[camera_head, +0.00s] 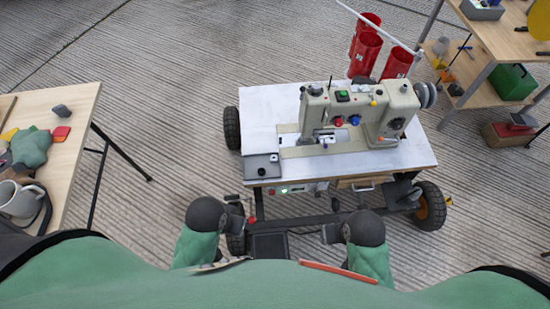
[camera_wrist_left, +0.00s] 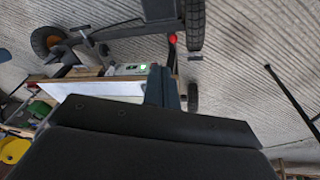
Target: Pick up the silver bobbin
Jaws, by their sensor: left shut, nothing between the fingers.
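The cream sewing machine (camera_head: 357,110) stands on a white-topped wheeled cart (camera_head: 262,105). A grey plate (camera_head: 252,162) lies at the cart's front left corner with a small dark round thing on it. I cannot make out the silver bobbin for certain in either view. My left gripper (camera_head: 228,224) is low in front of the cart's front left side, below the worktop and apart from it. It also shows shut and empty in the left wrist view (camera_wrist_left: 160,80). My right gripper (camera_head: 331,233) is in front of the cart further right; its fingers are too small to read.
A wooden table (camera_head: 82,98) with cloths and a grey jug (camera_head: 22,200) is at the left. Red bins (camera_head: 365,52) hang behind the cart. Shelves with a green box (camera_head: 512,82) stand at the right. Open ribbed floor lies between the left table and the cart.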

